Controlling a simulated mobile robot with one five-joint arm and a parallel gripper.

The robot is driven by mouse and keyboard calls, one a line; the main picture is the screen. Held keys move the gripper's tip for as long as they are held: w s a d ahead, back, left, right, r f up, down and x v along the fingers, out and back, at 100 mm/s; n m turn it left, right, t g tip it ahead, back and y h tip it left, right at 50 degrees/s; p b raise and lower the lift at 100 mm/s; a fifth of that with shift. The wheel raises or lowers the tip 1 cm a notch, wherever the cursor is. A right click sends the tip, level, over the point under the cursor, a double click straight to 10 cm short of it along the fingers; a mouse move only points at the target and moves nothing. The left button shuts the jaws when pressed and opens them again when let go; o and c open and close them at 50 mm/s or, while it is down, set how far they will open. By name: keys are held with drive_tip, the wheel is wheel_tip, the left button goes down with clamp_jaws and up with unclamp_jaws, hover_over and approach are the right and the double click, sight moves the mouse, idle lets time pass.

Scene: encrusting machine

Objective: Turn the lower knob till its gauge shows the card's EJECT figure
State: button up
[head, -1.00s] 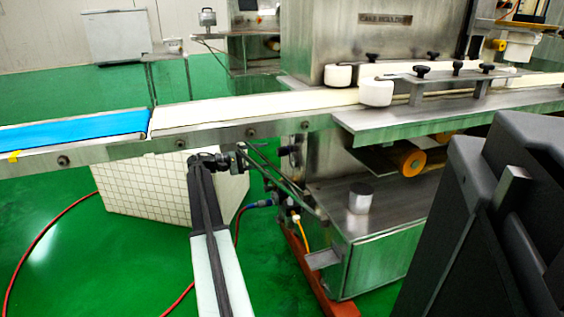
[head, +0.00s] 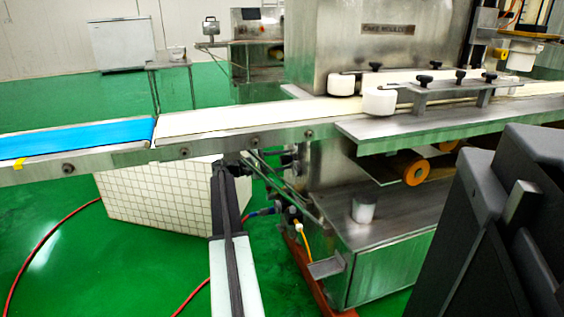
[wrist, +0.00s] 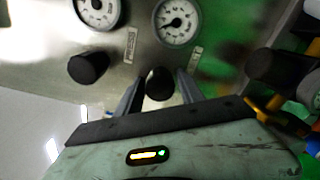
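In the wrist view a metal panel carries two round white gauges with dark needles. One gauge (wrist: 97,10) is cut off by the top edge; the other gauge (wrist: 177,22) shows whole, its figures too small to read. A black knob (wrist: 88,67) sits below the first gauge. Another black knob (wrist: 159,83) sits below the second, between the fingers of my gripper (wrist: 160,90). The fingers are apart, with a gap on each side of the knob. In the head view my arm reaches the machine's near end, with the gripper hard to make out. I cannot read any card.
A dark round part (wrist: 275,65) stands close to the right of my gripper. In the head view the conveyor belt (head: 240,117) runs above my arm, and a white gridded box (head: 155,195) stands behind it. A red hose (head: 45,240) lies on the green floor.

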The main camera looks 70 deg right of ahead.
clamp_jaws()
drive_tip(key=shift+m, duration=1.2)
drive_tip(key=shift+o, duration=2)
unclamp_jaws()
drive_tip(key=v, duration=0.7)
drive_tip(key=shift+w+a, duration=0.25)
drive_tip(key=shift+w, duration=0.1)
